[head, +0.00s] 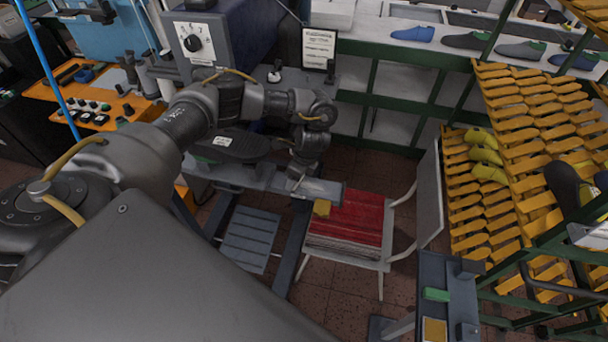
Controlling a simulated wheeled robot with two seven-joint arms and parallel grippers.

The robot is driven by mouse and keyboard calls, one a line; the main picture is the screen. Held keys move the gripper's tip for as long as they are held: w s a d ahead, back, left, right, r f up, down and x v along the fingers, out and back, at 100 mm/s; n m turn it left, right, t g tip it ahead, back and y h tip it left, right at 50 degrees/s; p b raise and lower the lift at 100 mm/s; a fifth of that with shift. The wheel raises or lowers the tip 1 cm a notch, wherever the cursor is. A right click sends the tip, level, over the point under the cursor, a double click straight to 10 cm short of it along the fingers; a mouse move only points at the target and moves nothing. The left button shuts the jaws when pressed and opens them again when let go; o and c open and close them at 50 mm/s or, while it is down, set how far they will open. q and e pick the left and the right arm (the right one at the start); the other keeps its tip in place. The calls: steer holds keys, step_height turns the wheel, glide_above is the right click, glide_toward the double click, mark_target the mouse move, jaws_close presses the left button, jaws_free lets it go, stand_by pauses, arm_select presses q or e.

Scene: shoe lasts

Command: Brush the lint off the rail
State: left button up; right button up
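A grey horizontal rail-like beam (235,177) runs across the front of the machine, in the middle of the head view; I cannot tell for sure that it is the task's rail. My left arm reaches in from the left, and its gripper (302,176) points down at the right part of this beam. The fingers are too small and dark to tell whether they are open or hold anything, or whether they touch the beam. I make out no lint and no clear brush. My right gripper is out of view.
A chair with a red, worn seat (350,222) stands right of the beam. A yellow slatted rack (505,130) with shoe lasts fills the right side. A grey-blue stand (460,290) with green and yellow pieces stands at the bottom right. Shelves with lasts are behind.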

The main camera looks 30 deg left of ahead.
arm_select(q)
steer(key=shift+s+a, duration=0.2)
steer(key=shift+a, duration=0.3)
steer(key=shift+s+a, duration=0.3)
steer(key=shift+a, duration=0.5)
steer(key=shift+s+a, duration=0.25)
steer(key=shift+a, duration=0.55)
steer(key=shift+f, duration=0.1)
steer(key=shift+w, duration=0.1)
steer(key=shift+w+a+b, duration=0.15)
steer(key=shift+w+b, duration=0.2)
steer(key=shift+w, duration=0.4)
steer(key=shift+w+d+r+p, duration=0.15)
steer(key=shift+d+p, duration=0.1)
steer(key=shift+d, duration=0.15)
steer(key=shift+w+d+r+p, duration=0.1)
steer(key=shift+d+p, duration=0.1)
steer(key=shift+d, duration=0.2)
steer(key=shift+w+d, duration=0.3)
steer(key=shift+d, duration=0.5)
